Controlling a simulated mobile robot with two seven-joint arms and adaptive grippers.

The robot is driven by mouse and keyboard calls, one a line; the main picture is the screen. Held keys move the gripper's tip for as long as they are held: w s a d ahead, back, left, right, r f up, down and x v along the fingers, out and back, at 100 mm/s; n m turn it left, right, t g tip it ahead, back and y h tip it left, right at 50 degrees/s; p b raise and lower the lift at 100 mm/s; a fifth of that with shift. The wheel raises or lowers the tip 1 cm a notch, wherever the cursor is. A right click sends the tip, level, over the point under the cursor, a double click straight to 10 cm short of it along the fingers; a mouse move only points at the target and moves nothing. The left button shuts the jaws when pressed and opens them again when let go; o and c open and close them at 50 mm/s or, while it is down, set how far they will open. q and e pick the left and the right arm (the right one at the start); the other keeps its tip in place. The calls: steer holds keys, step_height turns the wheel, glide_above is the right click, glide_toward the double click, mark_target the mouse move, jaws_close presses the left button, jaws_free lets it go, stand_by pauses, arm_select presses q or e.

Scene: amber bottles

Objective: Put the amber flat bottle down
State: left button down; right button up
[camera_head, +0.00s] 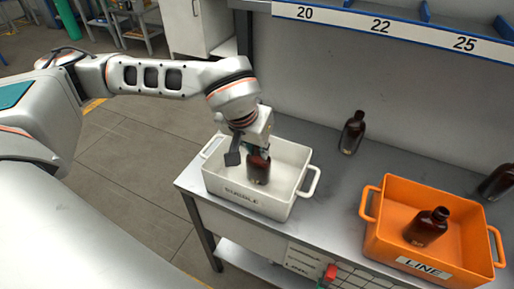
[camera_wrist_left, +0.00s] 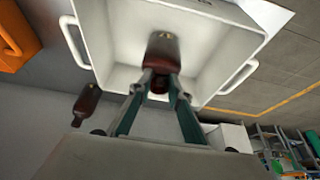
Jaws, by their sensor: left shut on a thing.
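My left gripper (camera_head: 255,150) is shut on an amber flat bottle (camera_head: 258,168) and points down into the white tote (camera_head: 245,204). The bottle is upright or nearly so, inside the tote walls. I cannot tell whether its base touches the tote floor. In the left wrist view the two fingers (camera_wrist_left: 158,82) close on the bottle's neck, and the bottle's body (camera_wrist_left: 163,48) extends beyond them over the tote's white interior (camera_wrist_left: 120,45). My right gripper is not in view.
An orange tote (camera_head: 383,215) labelled LINE stands at the right with an amber bottle (camera_head: 426,228) in it. Another amber bottle (camera_head: 352,132) stands behind on the grey bench (camera_head: 330,200), and one more (camera_head: 497,182) is at the right edge. A numbered shelf (camera_head: 395,27) hangs above.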

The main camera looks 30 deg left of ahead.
arm_select(q)
steer(key=shift+f, duration=0.15)
steer(key=c, duration=1.9)
jaws_free()
steer(key=shift+r, duration=0.3)
steer(key=p+v, duration=0.1)
steer(key=v, duration=1.1)
steer(key=shift+f, duration=0.1)
